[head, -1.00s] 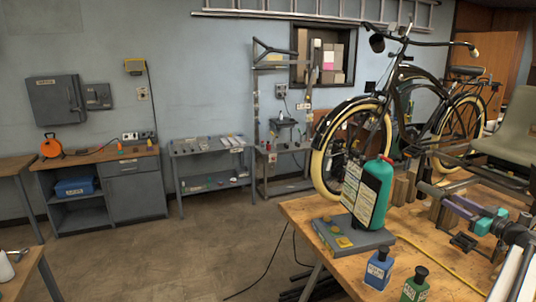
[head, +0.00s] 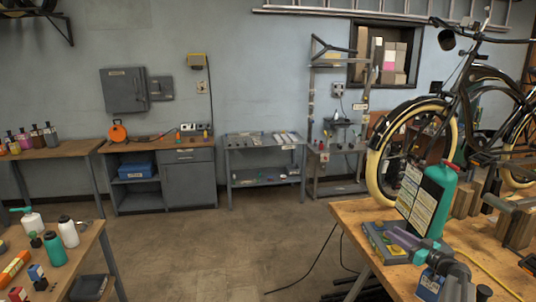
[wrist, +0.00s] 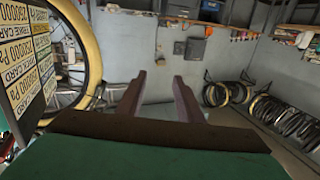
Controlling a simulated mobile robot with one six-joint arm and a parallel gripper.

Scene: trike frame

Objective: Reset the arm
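My gripper (head: 397,236) shows in the head view at the lower right, above the workbench (head: 350,212), with purple fingers and a teal part behind them. It appears in front of the grey base plate by the green bottle (head: 437,195). In the wrist view my gripper (wrist: 159,78) has its two fingers apart, with nothing between them. My arm hides part of the bench and a blue bottle (head: 428,286).
A card panel (head: 411,195) stands at the green bottle; a similar panel shows close at left in the wrist view (wrist: 28,65). A bicycle (head: 470,110) stands behind the workbench. Another table (head: 82,245) holds bottles at lower left.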

